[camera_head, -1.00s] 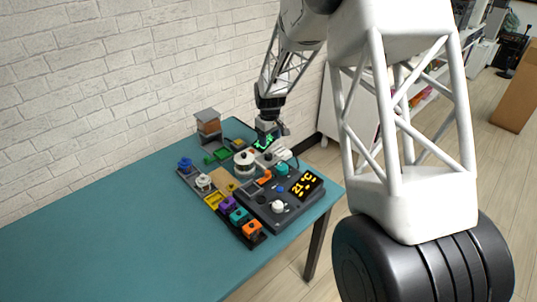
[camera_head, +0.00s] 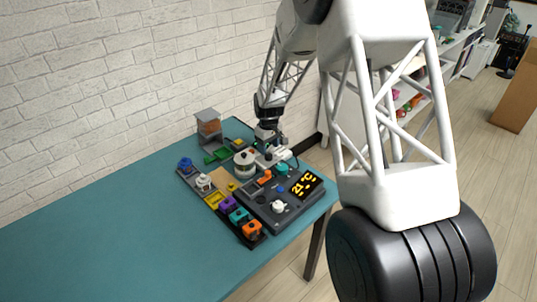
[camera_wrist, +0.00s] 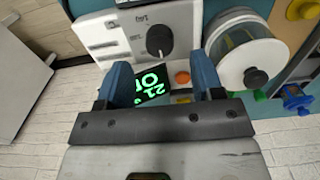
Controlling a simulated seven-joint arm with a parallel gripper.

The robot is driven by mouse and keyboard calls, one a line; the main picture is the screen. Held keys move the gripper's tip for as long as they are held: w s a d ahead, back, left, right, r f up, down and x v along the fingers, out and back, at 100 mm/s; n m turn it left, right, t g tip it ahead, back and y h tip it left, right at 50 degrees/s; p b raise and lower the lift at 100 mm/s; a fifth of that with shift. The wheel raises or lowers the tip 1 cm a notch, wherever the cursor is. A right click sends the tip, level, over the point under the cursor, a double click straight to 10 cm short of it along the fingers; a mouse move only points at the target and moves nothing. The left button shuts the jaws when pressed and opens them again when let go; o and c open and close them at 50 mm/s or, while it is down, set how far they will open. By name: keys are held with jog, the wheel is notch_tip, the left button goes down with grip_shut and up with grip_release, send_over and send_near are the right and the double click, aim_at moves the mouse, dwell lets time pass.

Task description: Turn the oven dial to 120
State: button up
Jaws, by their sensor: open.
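In the wrist view, a white-fronted box (camera_wrist: 185,20) has a dark round dial (camera_wrist: 159,40) with a pale pointer line. Small lettering above the dial is too blurred to read surely. A tilted dark display (camera_wrist: 151,87) with green characters, including 21, shows below the dial. An orange button (camera_wrist: 182,78) sits to its right. My gripper (camera_wrist: 160,72) is open, its two blue fingers spread on either side of the display, with nothing seen between them but the panel. In the head view, my gripper (camera_head: 269,141) is at the table's far right side and largely hides this box.
A white round pot (camera_wrist: 245,60) with a dark knob stands right of the box. On the teal table (camera_head: 110,225) are a dark console (camera_head: 262,207) showing orange 21 °C, a row of coloured blocks (camera_head: 238,216), and a grey-orange box (camera_head: 208,124). The table's left half is clear.

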aim_at(268, 155)
jog(key=shift+f, duration=2.15)
jog(key=shift+c, duration=0.4)
jog(key=c, duration=0.8)
jog(key=shift+c, duration=0.2)
